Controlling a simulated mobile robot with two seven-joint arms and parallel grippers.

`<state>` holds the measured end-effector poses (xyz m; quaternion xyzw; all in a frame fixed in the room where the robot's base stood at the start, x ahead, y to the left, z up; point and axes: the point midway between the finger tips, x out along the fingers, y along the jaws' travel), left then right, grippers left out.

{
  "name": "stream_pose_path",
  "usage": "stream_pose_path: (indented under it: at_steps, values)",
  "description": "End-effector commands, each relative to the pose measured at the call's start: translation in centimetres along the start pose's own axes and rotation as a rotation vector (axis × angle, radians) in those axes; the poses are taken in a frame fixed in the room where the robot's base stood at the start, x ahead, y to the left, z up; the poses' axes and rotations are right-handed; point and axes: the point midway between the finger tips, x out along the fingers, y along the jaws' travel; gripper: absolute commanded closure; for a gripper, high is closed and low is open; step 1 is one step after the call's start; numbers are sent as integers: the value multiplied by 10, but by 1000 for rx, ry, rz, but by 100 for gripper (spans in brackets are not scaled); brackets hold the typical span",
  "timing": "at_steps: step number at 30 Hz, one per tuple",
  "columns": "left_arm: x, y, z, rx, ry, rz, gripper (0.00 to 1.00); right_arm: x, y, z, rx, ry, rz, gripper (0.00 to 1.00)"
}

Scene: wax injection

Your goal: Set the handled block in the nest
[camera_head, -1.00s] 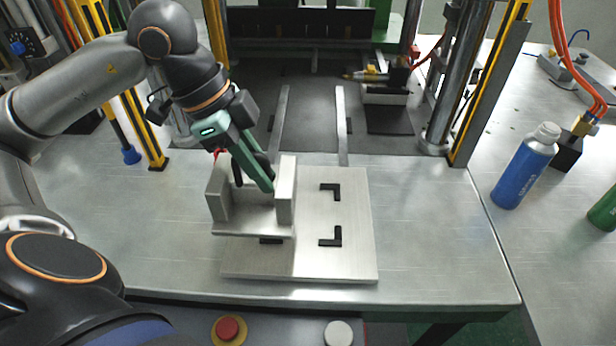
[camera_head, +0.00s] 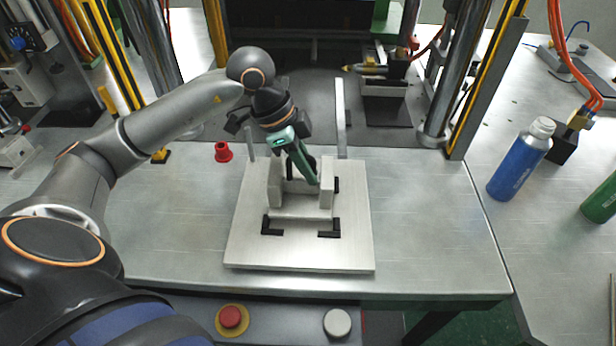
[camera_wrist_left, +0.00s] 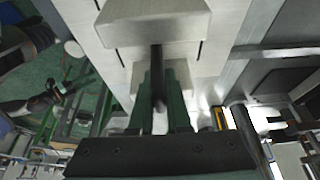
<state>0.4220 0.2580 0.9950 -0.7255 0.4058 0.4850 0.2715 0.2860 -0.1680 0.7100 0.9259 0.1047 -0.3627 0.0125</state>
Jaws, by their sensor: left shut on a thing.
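The handled block (camera_head: 302,212) is a grey metal U-shape with two uprights. My left gripper (camera_head: 314,181) comes down from behind and is shut on its dark handle, between the uprights. In the left wrist view the handle (camera_wrist_left: 157,75) lies between the green fingers (camera_wrist_left: 160,110), with the block (camera_wrist_left: 152,25) beyond. The nest is a set of black corner brackets (camera_head: 330,229) on a flat metal plate (camera_head: 300,256). The block is over the area between the brackets, roughly square to them. The back left bracket is hidden. I cannot tell whether the block touches the plate. My right gripper is not in view.
A red fitting (camera_head: 223,152) stands on the table left of the plate. A blue bottle (camera_head: 520,160) and a green one (camera_head: 602,200) stand at the right. Press columns (camera_head: 455,75) rise behind. The table right of the plate is clear.

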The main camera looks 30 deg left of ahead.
Motion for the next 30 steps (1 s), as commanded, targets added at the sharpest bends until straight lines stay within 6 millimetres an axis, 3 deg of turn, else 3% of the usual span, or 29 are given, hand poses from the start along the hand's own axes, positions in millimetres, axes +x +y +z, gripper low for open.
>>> stream_pose_path:
  at_steps: [6,15,16,23,30]
  values:
    - [24,0,9,1,4,-1,100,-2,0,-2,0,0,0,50]
    - [26,0,10,2,5,-3,100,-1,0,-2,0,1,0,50]
    - [27,1,12,0,0,1,82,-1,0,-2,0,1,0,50]
    - [27,1,12,0,0,1,56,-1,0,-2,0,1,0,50]
    - [26,1,11,0,0,0,55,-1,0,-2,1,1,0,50]
